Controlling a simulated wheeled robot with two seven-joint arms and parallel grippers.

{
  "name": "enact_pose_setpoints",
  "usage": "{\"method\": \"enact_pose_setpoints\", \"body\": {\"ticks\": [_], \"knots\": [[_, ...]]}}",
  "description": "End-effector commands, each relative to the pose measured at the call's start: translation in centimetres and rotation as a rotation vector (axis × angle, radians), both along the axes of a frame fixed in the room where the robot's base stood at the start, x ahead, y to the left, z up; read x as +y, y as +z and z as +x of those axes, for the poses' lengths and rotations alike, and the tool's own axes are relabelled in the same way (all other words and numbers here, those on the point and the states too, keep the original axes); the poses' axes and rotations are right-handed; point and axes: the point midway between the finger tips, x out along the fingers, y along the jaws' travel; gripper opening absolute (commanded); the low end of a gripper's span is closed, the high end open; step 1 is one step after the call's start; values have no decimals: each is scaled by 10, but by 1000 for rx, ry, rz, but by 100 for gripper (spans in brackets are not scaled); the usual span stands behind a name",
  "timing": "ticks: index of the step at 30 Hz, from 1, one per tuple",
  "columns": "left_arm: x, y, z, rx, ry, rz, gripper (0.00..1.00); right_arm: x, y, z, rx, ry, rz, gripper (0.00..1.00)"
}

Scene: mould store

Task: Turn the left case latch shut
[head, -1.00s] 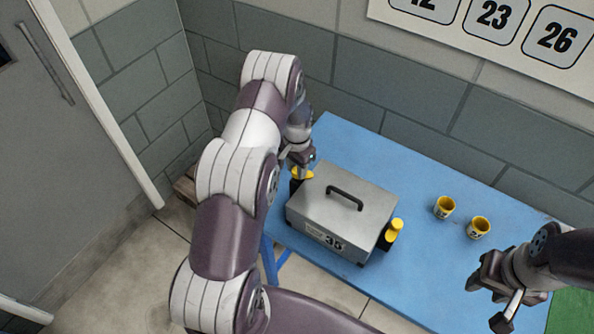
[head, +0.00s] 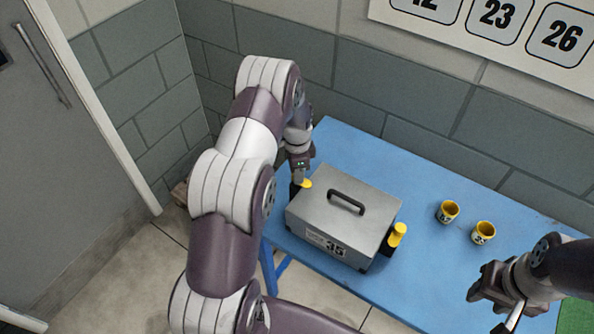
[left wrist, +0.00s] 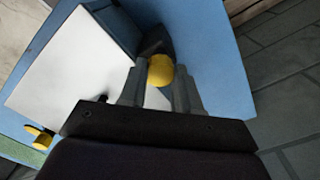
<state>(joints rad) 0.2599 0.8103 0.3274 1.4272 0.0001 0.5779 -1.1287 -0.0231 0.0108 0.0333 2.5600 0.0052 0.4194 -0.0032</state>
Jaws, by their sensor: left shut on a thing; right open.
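The grey metal case (head: 335,210) with a black top handle and the number 35 stands on the blue table. Its left latch (head: 305,184) has a yellow knob on a dark mount at the case's left side. My left gripper (head: 301,178) is at this latch. In the left wrist view the left gripper (left wrist: 160,92) has its fingers on either side of the yellow knob (left wrist: 160,70), shut on it. The right latch (head: 397,235), also yellow, is on the case's right side. My right gripper (head: 485,297) is open and empty over the table's right part.
A grey block wall rises behind the table. A green patch (head: 575,315) shows at the lower right.

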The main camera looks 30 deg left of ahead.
Motion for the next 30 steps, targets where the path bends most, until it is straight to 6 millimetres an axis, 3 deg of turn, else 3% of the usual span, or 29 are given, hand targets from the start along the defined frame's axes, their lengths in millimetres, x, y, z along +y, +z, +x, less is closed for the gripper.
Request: {"method": "enact_pose_setpoints", "body": {"ticks": [14, 15, 16, 26, 30], "knots": [[1, 2, 2, -6, -12, 2, 2, 0, 0, 0, 0, 0, 0, 43], [1, 2, 2, -6, -11, 2, 45, 0, 0, 0, 0, 0, 0, 43], [1, 2, 2, -6, -11, 2, 55, 0, 0, 0, 0, 0, 0, 43], [0, 3, 1, -3, -10, 1, 58, 0, -2, 0, 0, 0, 0, 43], [1, 25, 2, -9, -10, 2, 58, 0, -11, 0, 0, 0, 0, 43]]}}
